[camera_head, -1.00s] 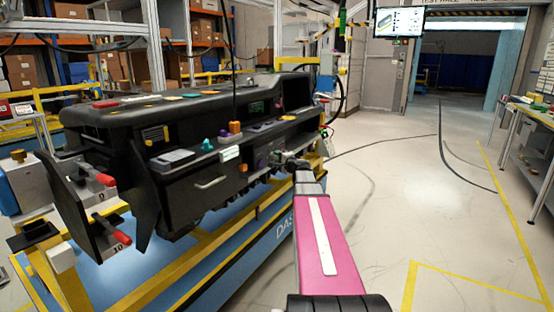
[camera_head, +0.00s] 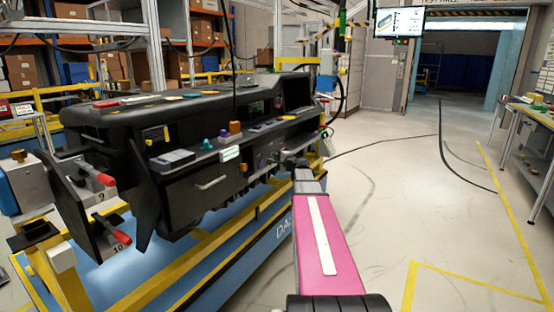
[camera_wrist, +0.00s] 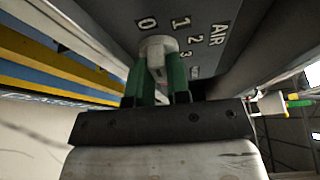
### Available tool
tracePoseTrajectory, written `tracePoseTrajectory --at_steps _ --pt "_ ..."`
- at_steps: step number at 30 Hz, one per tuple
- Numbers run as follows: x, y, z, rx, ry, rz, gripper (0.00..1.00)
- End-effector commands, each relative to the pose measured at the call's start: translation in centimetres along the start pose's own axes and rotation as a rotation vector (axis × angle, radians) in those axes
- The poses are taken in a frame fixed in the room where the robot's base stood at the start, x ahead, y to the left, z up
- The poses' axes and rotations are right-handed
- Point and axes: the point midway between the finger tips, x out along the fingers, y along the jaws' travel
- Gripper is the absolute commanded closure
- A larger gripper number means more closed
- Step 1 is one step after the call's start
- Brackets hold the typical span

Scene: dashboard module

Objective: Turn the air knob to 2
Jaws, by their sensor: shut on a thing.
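The air knob (camera_wrist: 157,46) is a pale round knob on the dark dashboard panel (camera_wrist: 205,12). The panel is marked AIR, with 0, 1, 2 and 3 printed in an arc around the knob. My gripper (camera_wrist: 158,66) has its green fingers on either side of the knob, shut on it. Part of the knob is hidden between the fingers, and I cannot tell exactly which number it points at. In the head view my gripper (camera_head: 288,162) is at the front face of the dashboard module (camera_head: 190,140); the knob is hidden there.
The module stands on a blue and yellow frame (camera_head: 262,245). Two red-handled levers (camera_head: 104,178) stick out at its left end. A drawer handle (camera_head: 211,183) is left of my gripper. The floor (camera_head: 400,200) to the right is open, with a bench (camera_head: 535,125) at the far right.

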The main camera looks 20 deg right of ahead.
Motion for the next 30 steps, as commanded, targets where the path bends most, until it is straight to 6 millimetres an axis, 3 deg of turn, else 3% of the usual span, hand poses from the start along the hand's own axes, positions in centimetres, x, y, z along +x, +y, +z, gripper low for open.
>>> tracePoseTrajectory --at_steps 30 --pt "0.14 -0.49 -0.36 0.844 0.001 0.354 1.0"
